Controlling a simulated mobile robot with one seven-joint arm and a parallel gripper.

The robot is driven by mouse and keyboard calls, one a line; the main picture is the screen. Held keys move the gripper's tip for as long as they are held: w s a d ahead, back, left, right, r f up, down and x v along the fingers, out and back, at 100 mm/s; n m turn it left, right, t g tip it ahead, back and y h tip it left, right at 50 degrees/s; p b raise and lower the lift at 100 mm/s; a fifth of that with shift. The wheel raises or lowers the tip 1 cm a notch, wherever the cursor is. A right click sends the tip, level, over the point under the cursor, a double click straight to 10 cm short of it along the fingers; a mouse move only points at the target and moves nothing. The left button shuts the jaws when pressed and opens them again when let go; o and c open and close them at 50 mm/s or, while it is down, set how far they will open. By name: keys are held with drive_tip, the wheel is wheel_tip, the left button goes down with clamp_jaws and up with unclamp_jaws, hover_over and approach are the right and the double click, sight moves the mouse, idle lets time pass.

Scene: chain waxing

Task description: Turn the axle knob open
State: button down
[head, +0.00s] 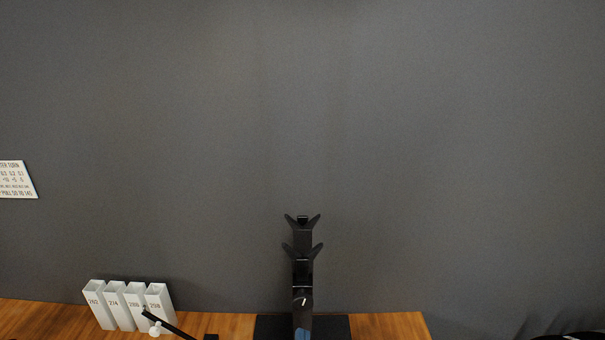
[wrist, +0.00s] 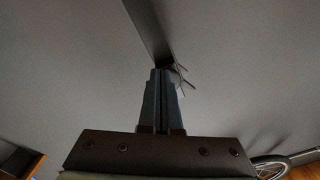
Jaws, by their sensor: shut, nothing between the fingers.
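A black stand (head: 302,265) with V-shaped forks stands upright at the back of the bench. A small pale mark and a blue part show low on it; I cannot single out an axle knob in either view. In the wrist view, my gripper (wrist: 162,72) is shut and empty, with its two dark fingers side by side. A dark post (wrist: 148,25) and thin prongs (wrist: 182,78) show beyond and beside the fingertips, partly hidden by them. I cannot tell whether the tips touch them. I cannot make out my gripper with certainty in the head view.
The wooden bench (head: 390,326) runs along the bottom of the head view. White numbered boxes (head: 120,306) and a black rod with a white ball (head: 155,330) are at left. A spoked wheel (wrist: 270,168) shows at lower right in the wrist view. A grey wall is behind.

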sight(302, 302)
drive_tip(key=shift+s, duration=1.05)
drive_tip(key=a+r+m+p, duration=0.4)
drive_tip(key=m+p, duration=0.5)
drive_tip(key=m, duration=0.3)
drive_tip(key=w+b, duration=0.2)
drive_tip(key=w, duration=0.4)
drive_tip(key=shift+d, duration=0.25)
drive_tip(key=shift+d+f+b, duration=0.15)
drive_tip(key=shift+d+b, duration=0.35)
drive_tip(key=shift+d, duration=0.05)
drive_tip(key=shift+d+f+b, duration=0.2)
drive_tip(key=shift+f+b, duration=0.1)
drive_tip(key=shift+f, duration=0.1)
drive_tip(key=shift+a, duration=0.1)
